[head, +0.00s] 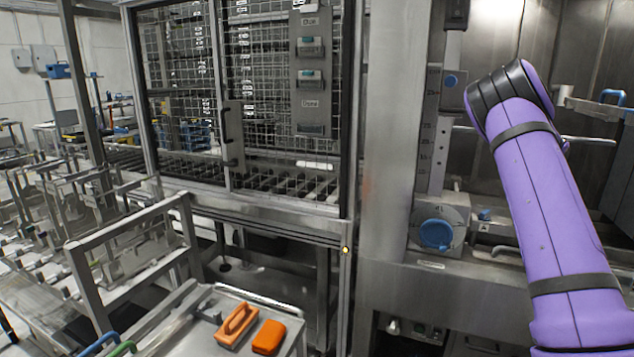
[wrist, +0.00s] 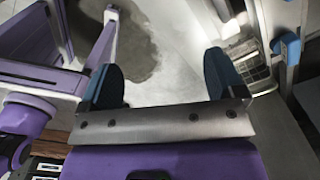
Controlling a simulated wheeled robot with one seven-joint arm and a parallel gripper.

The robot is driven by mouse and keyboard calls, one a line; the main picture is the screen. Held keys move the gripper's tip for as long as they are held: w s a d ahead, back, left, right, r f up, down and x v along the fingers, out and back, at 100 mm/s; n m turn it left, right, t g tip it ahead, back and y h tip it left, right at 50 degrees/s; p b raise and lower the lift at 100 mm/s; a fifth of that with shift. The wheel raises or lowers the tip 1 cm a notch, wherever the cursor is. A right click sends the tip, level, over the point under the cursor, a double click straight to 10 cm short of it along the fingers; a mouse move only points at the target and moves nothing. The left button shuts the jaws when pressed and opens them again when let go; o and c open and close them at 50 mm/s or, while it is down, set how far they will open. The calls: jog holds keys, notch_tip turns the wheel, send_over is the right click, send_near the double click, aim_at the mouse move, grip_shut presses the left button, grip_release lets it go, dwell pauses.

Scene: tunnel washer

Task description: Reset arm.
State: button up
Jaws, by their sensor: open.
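My gripper (wrist: 163,82) shows in the wrist view with its two dark blue fingers spread wide apart. Nothing is between the fingers; grey floor (wrist: 180,55) shows beyond them. In the head view my purple arm rises along the right side, bent at a black-banded joint near the top. It stands in front of the steel washer bay (head: 590,60). The gripper itself is not visible in the head view.
A mesh-doored cage (head: 285,110) stands at centre left. A steel post (head: 390,130) and a blue knob (head: 436,234) are left of my arm. An orange brush (head: 237,325) and an orange block (head: 269,337) lie on a cart. Metal racks (head: 60,215) fill the left.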

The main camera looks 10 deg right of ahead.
jog(key=s+a+r+n+t+y, duration=0.1)
jog(key=s+a+r+n, duration=0.35)
jog(key=a, duration=0.35)
jog(key=s+a+r+n+t, duration=0.1)
jog(key=s+a+r+n, duration=0.4)
jog(key=a, duration=0.4)
jog(key=s+a+r+n+t+y, duration=0.1)
jog(key=s+a+r+n, duration=0.2)
jog(key=a+r+n, duration=0.35)
jog(key=s+a+r+n+t+h, duration=0.1)
jog(key=s+a+n+t+h, duration=0.1)
jog(key=s+a+n, duration=1.2)
jog(key=s+a, duration=0.4)
jog(key=s, duration=0.3)
jog(key=shift+r, duration=0.25)
jog(key=shift+s+d, duration=0.1)
